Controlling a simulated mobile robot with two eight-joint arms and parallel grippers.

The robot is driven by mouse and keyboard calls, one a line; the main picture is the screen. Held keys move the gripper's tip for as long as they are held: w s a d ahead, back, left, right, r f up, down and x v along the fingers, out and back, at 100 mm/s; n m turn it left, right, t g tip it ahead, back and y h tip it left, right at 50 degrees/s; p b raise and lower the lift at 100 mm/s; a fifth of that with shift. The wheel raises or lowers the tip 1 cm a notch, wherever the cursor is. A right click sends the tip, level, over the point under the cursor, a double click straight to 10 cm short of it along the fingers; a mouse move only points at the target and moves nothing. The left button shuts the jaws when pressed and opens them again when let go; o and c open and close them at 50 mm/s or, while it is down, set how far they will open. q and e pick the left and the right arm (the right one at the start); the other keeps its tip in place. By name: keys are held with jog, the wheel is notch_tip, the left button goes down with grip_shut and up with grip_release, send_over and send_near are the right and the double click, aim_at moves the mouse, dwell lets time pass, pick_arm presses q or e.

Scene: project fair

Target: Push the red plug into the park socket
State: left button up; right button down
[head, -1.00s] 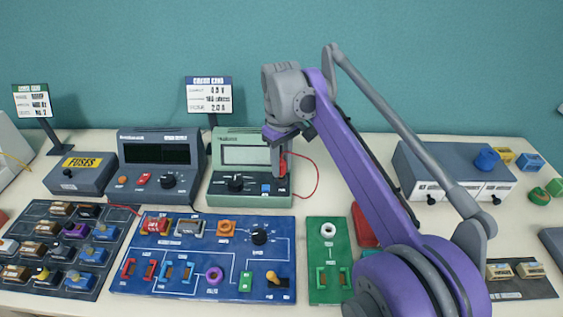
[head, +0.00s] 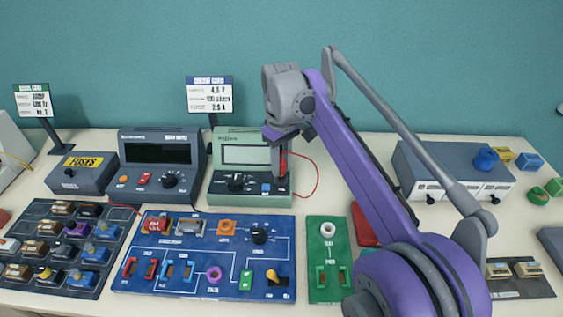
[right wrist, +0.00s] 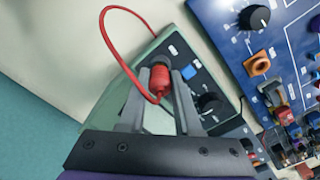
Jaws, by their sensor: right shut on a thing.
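My right gripper (head: 279,174) points down at the right end of the green meter (head: 225,187). It is shut on the red plug (head: 283,164), which stands roughly upright over the meter's front panel. In the right wrist view the plug (right wrist: 159,82) sits between the two grey fingers, with its red cable (right wrist: 112,30) looping out to the side. A dark round part shows at the plug's far end. I cannot tell whether it is the park socket or how deep the plug sits. My left gripper is not in view.
A blue knob (head: 267,188) and a dark dial (head: 236,183) sit beside the plug on the meter. The blue circuit board (head: 190,255) lies in front, with a green board (head: 327,275) to its right. A dark grey meter (head: 160,180) stands at the left.

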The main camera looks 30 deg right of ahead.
jog(key=shift+f+b, duration=0.45)
jog(key=shift+f, duration=0.5)
dwell(1.0)
jog(key=c, duration=0.5)
grip_release()
jog(key=o, duration=0.5)
jog(key=shift+c, duration=0.2)
jog(key=shift+r, duration=0.1)
jog(key=shift+r+p, duration=3.5)
jog(key=shift+r, duration=0.5)
jog(key=shift+f, duration=0.1)
